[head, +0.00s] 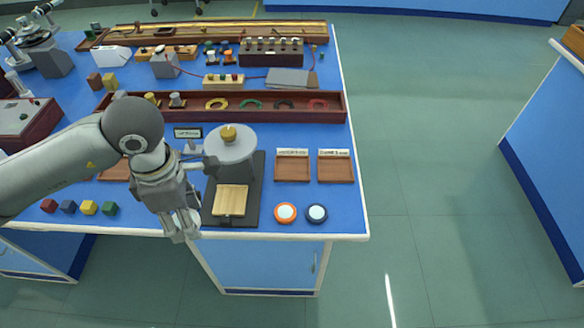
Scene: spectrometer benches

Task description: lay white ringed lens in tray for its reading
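My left gripper (182,228) hangs fingers down near the front edge of the blue bench, left of the dark-based instrument. Its fingertips are close together and small, and I cannot tell whether they are open or shut. Two round lens-like discs lie on the bench at the front right: one with an orange ring (285,212) and one with a dark ring (316,213), both pale in the middle. I cannot make out a white ringed lens. Two small wooden trays, a left one (292,168) and a right one (335,169), stand behind the discs with labels at their back edges; both look empty. My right gripper is not in view.
The instrument (234,158) has a round grey top, a brass knob and a wooden plate (230,200). Small coloured cubes (89,207) sit at the front left. A long red-brown rack (260,114) holds coloured rings. The floor on the right is clear.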

